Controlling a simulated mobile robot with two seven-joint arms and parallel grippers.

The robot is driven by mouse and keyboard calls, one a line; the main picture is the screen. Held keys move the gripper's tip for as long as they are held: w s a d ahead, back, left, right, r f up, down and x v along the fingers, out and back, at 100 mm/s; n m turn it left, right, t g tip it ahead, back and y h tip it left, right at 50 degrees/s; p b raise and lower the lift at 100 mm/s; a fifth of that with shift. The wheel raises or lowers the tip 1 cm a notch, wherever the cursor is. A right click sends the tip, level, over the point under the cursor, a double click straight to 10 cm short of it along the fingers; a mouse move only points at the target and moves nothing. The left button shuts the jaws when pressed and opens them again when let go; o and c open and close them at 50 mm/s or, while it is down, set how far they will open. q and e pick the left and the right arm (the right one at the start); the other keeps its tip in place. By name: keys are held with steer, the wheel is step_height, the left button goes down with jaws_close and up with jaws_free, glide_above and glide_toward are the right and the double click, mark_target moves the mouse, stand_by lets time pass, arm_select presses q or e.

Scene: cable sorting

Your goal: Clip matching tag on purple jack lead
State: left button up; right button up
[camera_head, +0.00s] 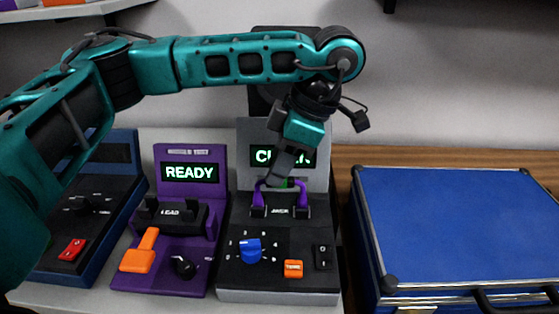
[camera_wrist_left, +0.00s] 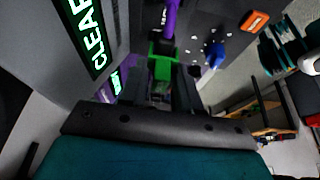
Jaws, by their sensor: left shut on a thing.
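The purple jack lead (camera_head: 302,194) arches at the two black sockets of the grey tester (camera_head: 320,284), above the label JACK. My left gripper (camera_head: 284,180) points down at the middle of this lead and is shut on a small green piece, seemingly the tag. In the left wrist view the green piece (camera_wrist_left: 161,66) sits between the fingertips, against the purple lead (camera_wrist_left: 171,18). I cannot tell whether it is clipped around the lead. The tester's screen (camera_wrist_left: 88,35) reads CLEAR in green; my gripper partly covers it in the head view. My right gripper is not in view.
A purple lead tester (camera_head: 188,248) with a READY screen and orange lever (camera_head: 139,252) stands to the left, then a blue tester (camera_head: 125,202) with a red switch. A blue case (camera_head: 460,225) fills the right. The grey tester has a blue knob (camera_head: 250,250) and orange button (camera_head: 293,269).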

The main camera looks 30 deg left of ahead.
arm_select(q)
steer(key=shift+f, duration=0.2)
stand_by(0.5)
steer(key=o, duration=1.1)
steer(key=shift+o, duration=0.2)
steer(key=o, duration=0.5)
